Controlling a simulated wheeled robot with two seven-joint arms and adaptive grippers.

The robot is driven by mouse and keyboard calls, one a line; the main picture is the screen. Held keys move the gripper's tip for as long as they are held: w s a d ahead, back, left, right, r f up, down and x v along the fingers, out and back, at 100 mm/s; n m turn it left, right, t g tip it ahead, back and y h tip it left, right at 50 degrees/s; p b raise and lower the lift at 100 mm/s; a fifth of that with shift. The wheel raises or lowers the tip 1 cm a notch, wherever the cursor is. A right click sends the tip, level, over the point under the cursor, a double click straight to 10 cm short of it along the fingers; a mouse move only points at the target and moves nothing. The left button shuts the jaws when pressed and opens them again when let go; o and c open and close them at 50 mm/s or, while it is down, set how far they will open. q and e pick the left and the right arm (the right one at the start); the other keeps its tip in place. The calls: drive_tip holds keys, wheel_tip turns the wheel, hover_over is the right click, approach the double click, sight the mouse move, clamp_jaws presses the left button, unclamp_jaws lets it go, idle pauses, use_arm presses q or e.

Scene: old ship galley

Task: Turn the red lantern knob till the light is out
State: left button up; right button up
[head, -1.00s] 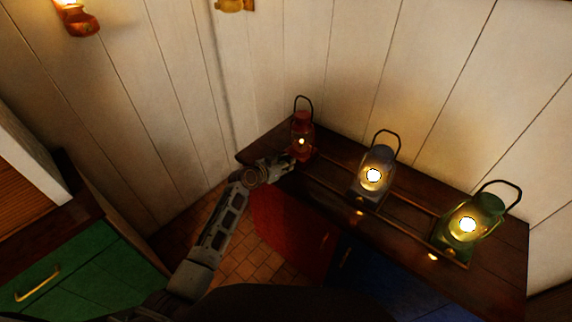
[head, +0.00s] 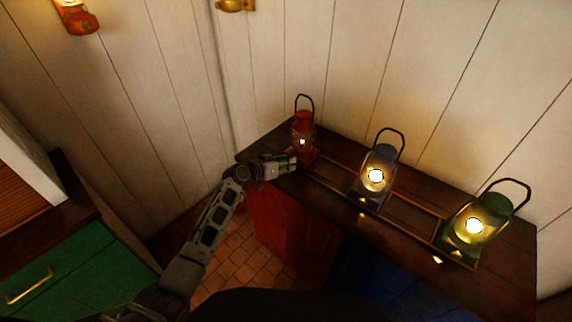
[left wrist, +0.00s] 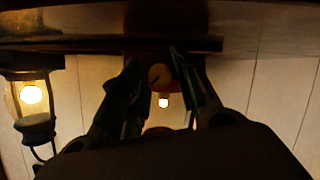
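The red lantern (head: 304,125) stands upright at the left end of the dark wooden counter, with a small light glowing in it. My left gripper (head: 291,164) is at the front of its base. In the left wrist view, which shows the scene upside down, the red lantern's light (left wrist: 163,101) is between my two fingers. A round knob (left wrist: 158,75) shows between the fingertips (left wrist: 155,70). The fingers are apart, on either side of the knob; I cannot tell whether either one touches it. My right gripper is not in view.
A grey lantern (head: 379,162) and a green lantern (head: 482,219), both lit, stand farther right on the counter (head: 325,206) behind a low rail. White plank walls rise behind. A green cabinet (head: 70,270) is at the lower left.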

use_arm(q)
drive_tip(key=shift+o, duration=0.9)
drive_tip(key=shift+s+a, duration=0.15)
drive_tip(key=shift+a, duration=0.05)
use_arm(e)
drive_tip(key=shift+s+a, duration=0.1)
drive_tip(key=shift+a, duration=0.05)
use_arm(q)
drive_tip(key=v, duration=1.1)
drive_tip(key=shift+s+r, duration=0.2)
drive_tip(key=shift+r, duration=0.05)
drive_tip(key=shift+a, duration=0.15)
